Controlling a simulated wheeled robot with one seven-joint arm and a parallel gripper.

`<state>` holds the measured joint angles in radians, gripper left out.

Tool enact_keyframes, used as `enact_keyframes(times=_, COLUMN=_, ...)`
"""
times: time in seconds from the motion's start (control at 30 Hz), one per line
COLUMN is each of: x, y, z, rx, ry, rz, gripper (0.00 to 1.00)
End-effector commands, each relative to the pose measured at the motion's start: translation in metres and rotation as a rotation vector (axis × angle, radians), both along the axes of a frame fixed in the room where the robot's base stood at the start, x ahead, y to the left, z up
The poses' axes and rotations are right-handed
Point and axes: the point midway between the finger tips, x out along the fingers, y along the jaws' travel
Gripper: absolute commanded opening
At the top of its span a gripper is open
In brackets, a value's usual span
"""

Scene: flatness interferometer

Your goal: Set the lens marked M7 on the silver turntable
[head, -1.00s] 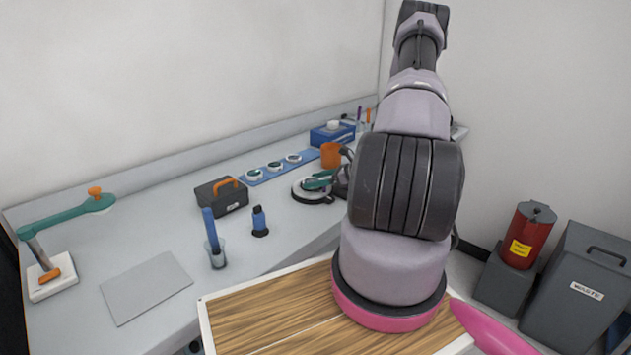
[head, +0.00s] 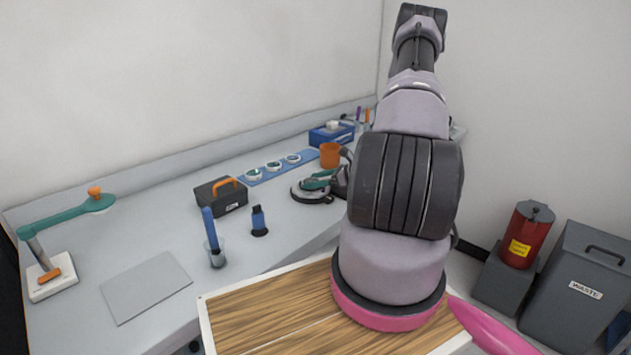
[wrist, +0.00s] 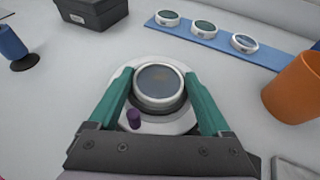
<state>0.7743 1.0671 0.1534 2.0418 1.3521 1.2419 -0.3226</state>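A round lens (wrist: 160,84) with a silver rim and grey-blue glass is between the teal fingers of my gripper (wrist: 160,90) in the wrist view. The fingers close on its rim from both sides. I cannot read any mark on it. Directly beneath it is the silver turntable (wrist: 180,125), a pale disc with a purple knob (wrist: 133,118) at its near left. The lens looks roughly centred over the disc; I cannot tell whether it touches it. In the head view, my gripper (head: 319,181) is over the turntable (head: 312,197), partly hidden by my arm.
A blue rack (wrist: 225,46) with three more lenses stands behind. An orange cup (wrist: 295,88) is at the right.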

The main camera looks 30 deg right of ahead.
Motion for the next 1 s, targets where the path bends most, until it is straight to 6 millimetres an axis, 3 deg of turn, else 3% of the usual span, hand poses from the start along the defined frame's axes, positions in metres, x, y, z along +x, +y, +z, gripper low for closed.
enact_keyframes(times=0.07, x=-0.007, y=0.001, z=-0.012, rx=-0.016, ry=0.021, rz=0.010, gripper=1.00)
enact_keyframes(times=0.27, x=-0.007, y=0.001, z=0.001, rx=-0.017, ry=0.020, rz=0.010, gripper=1.00)
enact_keyframes(times=0.7, x=-0.068, y=-0.058, z=0.040, rx=-0.013, ry=0.014, rz=0.005, gripper=1.00)
enact_keyframes(times=1.0, x=-0.086, y=-0.073, z=0.051, rx=-0.011, ry=0.013, rz=0.008, gripper=1.00)
